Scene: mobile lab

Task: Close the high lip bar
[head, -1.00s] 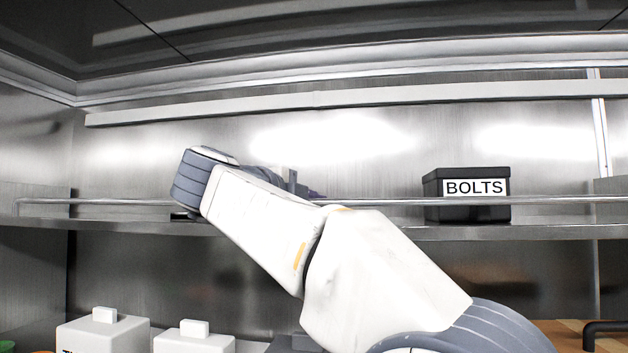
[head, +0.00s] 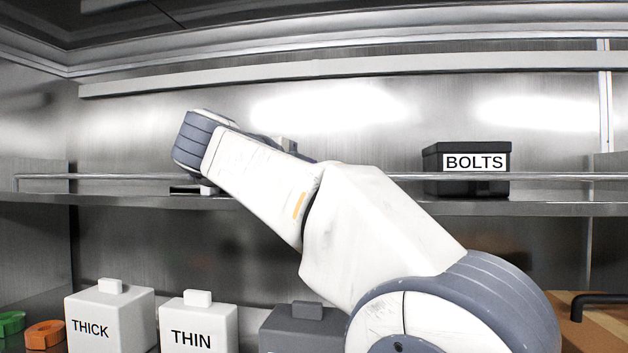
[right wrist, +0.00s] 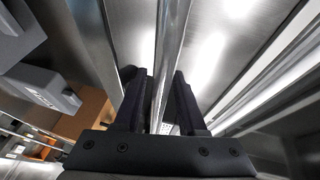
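The high lip bar (head: 390,177) is a thin metal rail along the front of the high shelf (head: 330,204), standing a little above the shelf edge. My right arm reaches up across it, and its gripper is hidden behind the arm in the head view. In the right wrist view my right gripper (right wrist: 163,95) has its two dark fingers apart. The lip bar (right wrist: 174,45) runs lengthwise between them, with narrow gaps beside it. Whether a finger touches the bar is unclear. My left gripper is in neither view.
A black BOLTS box (head: 466,169) stands on the high shelf behind the bar. Below are white THICK (head: 110,318) and THIN (head: 198,325) boxes, a grey box (head: 303,328), and green (head: 12,322) and orange (head: 45,334) items. The shelf left of BOLTS looks mostly clear.

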